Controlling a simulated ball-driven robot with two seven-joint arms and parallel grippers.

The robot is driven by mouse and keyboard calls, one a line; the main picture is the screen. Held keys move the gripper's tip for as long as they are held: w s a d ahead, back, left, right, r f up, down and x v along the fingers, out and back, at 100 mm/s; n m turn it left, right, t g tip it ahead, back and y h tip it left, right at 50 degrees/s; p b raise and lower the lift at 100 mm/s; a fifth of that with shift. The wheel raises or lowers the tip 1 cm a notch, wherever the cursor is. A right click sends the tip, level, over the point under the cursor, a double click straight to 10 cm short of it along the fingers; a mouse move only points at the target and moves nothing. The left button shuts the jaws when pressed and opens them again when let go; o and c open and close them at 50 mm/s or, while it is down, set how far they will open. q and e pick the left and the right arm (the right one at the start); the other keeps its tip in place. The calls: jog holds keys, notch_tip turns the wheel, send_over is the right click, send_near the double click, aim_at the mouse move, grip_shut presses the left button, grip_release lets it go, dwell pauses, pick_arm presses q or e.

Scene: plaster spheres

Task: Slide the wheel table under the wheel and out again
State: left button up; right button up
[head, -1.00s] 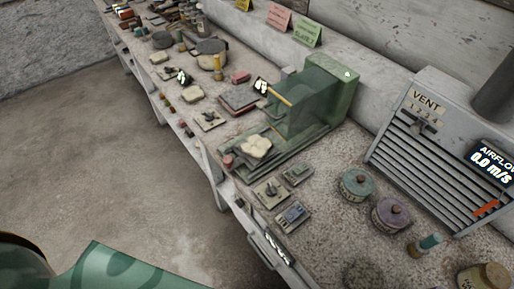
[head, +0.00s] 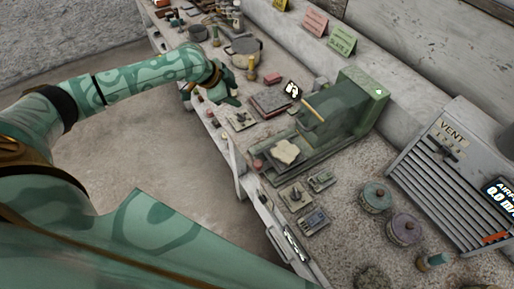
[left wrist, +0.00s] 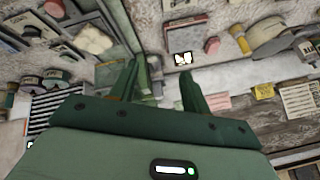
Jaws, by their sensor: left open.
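The green machine (head: 345,105) stands on the bench, with a long low base whose near end carries a cream slab (head: 285,152) and a small red knob (head: 257,163). I take the slab's flat support as the wheel table; the wheel itself is hidden by the green housing. My left gripper (head: 222,100) is open and empty over the bench's front edge, left of the machine and apart from it. In the left wrist view its two fingers (left wrist: 168,88) are spread, with the cream slab (left wrist: 92,40) beyond them to the left. My right gripper is not in view.
Small control plates (head: 313,219) and two round tins (head: 375,197) sit nearer. A grey vent box (head: 445,160) stands at the right.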

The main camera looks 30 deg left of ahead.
pick_arm(q)
jog(key=s+d+m+g+h, duration=0.2)
jog(key=s+d+m+g, duration=0.25)
jog(key=s+d, duration=0.4)
jog(key=b, duration=0.3)
send_near(258, 163)
jog(key=shift+g+y, duration=0.3)
jog(key=shift+g, duration=0.05)
jog(key=x, duration=0.8)
jog(key=shift+w+d+r, duration=0.15)
jog(key=shift+w, duration=0.15)
jog(key=shift+d+f, duration=0.2)
jog(key=shift+f, duration=0.1)
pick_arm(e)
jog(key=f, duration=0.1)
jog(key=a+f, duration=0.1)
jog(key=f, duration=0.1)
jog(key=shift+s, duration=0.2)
